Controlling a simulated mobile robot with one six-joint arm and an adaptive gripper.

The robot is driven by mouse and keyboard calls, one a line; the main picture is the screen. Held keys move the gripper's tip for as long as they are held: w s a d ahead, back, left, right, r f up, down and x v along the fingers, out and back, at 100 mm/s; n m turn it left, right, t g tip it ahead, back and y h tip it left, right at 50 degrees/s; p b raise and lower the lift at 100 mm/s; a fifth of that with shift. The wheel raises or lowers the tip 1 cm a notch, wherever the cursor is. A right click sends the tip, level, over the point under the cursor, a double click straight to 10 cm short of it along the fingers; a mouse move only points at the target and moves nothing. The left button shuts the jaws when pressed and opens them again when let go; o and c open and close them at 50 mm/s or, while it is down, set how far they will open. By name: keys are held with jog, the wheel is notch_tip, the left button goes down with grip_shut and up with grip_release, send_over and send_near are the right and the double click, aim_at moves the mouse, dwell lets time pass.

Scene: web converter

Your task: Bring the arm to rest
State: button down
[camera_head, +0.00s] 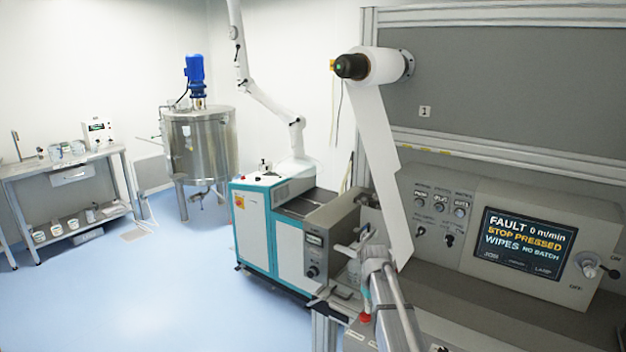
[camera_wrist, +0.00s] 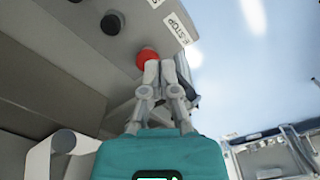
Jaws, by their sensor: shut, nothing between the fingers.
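My gripper (camera_wrist: 167,66) shows in the wrist view with its two grey fingers together and nothing between them. Its tips appear right beside a red stop button (camera_wrist: 147,57), partly overlapping it in the picture; I cannot tell whether they touch. A label reading STOP (camera_wrist: 178,28) sits by the button. In the head view the red button (camera_head: 365,317) shows low on the machine's front, and my arm (camera_head: 398,310) reaches in from the bottom edge close to it. The fingers are hard to make out there.
The machine's screen (camera_head: 521,245) reads FAULT, 0 m/min, STOP PRESSED. A white web roll (camera_head: 390,66) hangs above, its web (camera_head: 385,165) running down near my arm. A teal-sided cabinet (camera_head: 262,232) carries another white arm (camera_head: 270,103). Blue floor (camera_head: 150,300) is open at left.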

jog(key=s+a+m, duration=0.1)
jog(key=s+m, duration=0.2)
jog(key=s, duration=2)
jog(key=shift+m, duration=0.4)
jog(key=shift+w, duration=0.1)
jog(key=shift+d, duration=0.15)
dwell(0.6)
